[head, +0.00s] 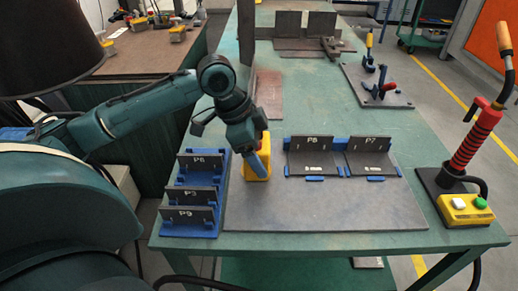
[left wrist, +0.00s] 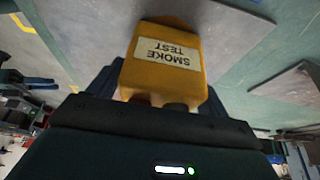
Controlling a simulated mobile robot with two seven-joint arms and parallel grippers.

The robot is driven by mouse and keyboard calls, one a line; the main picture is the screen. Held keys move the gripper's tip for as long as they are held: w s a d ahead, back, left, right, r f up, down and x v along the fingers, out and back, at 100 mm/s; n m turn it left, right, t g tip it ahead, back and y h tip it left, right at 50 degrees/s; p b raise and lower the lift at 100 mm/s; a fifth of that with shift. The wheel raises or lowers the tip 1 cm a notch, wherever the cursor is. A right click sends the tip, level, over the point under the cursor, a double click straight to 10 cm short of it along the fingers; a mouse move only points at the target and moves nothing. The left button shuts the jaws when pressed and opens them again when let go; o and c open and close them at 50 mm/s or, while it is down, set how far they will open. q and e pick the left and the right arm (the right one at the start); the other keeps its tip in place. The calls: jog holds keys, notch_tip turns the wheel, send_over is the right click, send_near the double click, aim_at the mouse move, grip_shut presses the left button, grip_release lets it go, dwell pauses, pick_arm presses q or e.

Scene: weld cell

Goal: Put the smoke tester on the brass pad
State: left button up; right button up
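The smoke tester (head: 262,176) is a yellow block near the left edge of a wide grey plate. In the left wrist view its label "SMOKE TEST" (left wrist: 168,52) reads upside down. My left gripper (head: 260,160) has its fingers against both sides of the tester and is shut on it. Whether the tester touches the plate or hangs just above it, I cannot tell. A brownish plate (head: 268,92) lies on the table beyond the gripper; I cannot tell whether it is the brass pad. My right gripper is not in view.
A blue rack (head: 205,232) with dark plates stands left of the grey plate (head: 325,210). Two plates marked P8 (head: 312,157) and P7 (head: 370,157) stand in blue holders behind it. A red-handled torch (head: 472,145) and a yellow button box (head: 465,209) are right. Clamps (head: 380,85) stand farther back.

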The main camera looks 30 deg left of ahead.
pick_arm(q)
jog(key=shift+o, duration=1.1)
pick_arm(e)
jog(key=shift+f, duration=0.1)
pick_arm(q)
jog(key=shift+r, duration=0.1)
jog(key=p+v, duration=0.2)
jog(key=v, duration=1)
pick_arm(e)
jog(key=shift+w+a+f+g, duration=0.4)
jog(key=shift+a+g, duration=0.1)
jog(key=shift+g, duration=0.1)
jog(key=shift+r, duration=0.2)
